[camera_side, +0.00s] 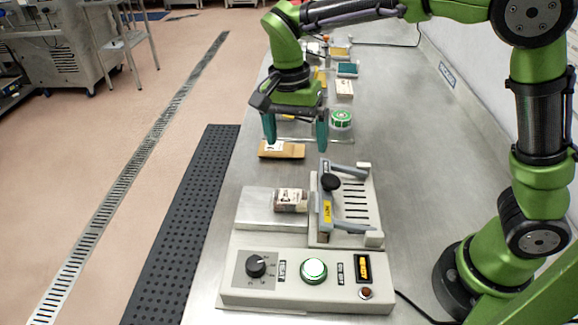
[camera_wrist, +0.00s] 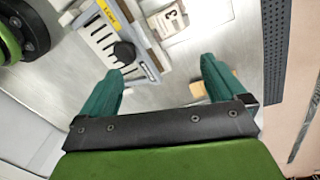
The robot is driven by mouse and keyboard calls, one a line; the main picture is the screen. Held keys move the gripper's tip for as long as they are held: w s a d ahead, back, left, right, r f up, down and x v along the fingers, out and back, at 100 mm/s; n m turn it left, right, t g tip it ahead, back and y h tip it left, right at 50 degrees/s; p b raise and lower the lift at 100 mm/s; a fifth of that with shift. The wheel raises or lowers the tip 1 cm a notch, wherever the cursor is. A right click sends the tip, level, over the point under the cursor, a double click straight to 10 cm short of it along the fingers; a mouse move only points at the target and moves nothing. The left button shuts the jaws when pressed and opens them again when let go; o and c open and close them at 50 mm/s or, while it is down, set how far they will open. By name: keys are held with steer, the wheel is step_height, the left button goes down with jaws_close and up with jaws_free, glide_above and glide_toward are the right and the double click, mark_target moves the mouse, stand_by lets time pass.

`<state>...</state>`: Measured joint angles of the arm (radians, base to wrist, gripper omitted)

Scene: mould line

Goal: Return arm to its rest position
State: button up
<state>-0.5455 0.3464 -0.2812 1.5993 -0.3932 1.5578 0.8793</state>
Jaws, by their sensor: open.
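My green arm carries my gripper (camera_side: 296,138), which hangs above the steel table, beyond the grey machine. Its two teal fingers are spread wide with nothing between them. In the wrist view my gripper (camera_wrist: 160,90) also shows open and empty, with bare table between the fingers. A brown packet (camera_side: 281,149) lies on the table near and below the fingers; in the wrist view it is partly hidden behind the right finger.
A grey machine (camera_side: 300,268) with a dial, green button and hinged frame (camera_side: 335,208) stands at the front. A labelled pack (camera_side: 290,200) lies on its plate. A green-topped tin (camera_side: 341,119) and several small items stand farther back.

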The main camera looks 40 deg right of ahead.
steer(key=s+d+r+n+t+y, duration=0.1)
steer(key=s+d+r+n+t, duration=0.2)
steer(key=s, duration=0.4)
steer(key=s+d+r+n+t+y, duration=0.1)
steer(key=s+d+r+n+t, duration=0.2)
steer(key=s+d+n+t, duration=0.2)
steer(key=s+d, duration=0.1)
steer(key=s, duration=0.2)
steer(key=shift+y, duration=0.3)
